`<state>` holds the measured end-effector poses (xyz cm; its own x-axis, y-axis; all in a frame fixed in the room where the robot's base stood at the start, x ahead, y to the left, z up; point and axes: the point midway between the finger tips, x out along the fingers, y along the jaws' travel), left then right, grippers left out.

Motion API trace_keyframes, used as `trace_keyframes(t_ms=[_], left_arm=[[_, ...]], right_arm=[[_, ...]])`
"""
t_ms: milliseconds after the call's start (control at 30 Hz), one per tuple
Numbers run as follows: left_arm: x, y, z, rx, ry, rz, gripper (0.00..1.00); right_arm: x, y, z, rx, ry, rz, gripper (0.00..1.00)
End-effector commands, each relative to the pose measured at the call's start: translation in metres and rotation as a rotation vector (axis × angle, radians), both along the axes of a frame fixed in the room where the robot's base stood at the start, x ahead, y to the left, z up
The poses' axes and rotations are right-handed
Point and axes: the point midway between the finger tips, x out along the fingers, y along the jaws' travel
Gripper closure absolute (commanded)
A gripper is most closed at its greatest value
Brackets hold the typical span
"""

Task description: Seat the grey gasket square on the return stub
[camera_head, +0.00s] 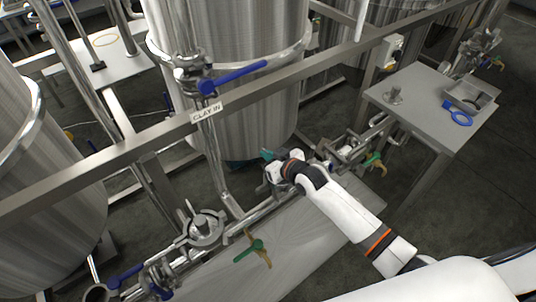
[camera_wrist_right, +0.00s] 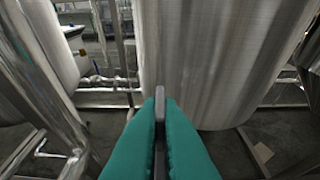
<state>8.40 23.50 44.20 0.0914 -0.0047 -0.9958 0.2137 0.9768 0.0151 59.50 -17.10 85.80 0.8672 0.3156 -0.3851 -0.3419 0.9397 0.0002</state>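My right gripper (camera_head: 268,156) is in the middle of the head view, beside the lower front of the large steel tank and above the pipe run. In the right wrist view its teal fingers (camera_wrist_right: 160,128) are closed on a thin grey piece, which looks like the grey gasket (camera_wrist_right: 160,92) seen edge-on. In the head view I cannot make the gasket out. Two pipe fittings with clamps show, one at the lower left (camera_head: 203,228) and one right of the gripper (camera_head: 346,150). I cannot tell which is the return stub. My left gripper is not in view.
A steel rail with a "CLAY IN" label (camera_head: 206,113) crosses in front of the tank (camera_head: 235,120).

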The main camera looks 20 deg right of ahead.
Motion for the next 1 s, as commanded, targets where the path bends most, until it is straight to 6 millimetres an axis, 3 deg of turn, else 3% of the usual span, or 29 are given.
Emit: trace_keyframes(t_ms=[1000], left_arm=[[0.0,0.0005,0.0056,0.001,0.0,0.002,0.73]], right_arm=[[0.0,-0.0002,0.0006,0.0,0.001,0.0,1.0]])
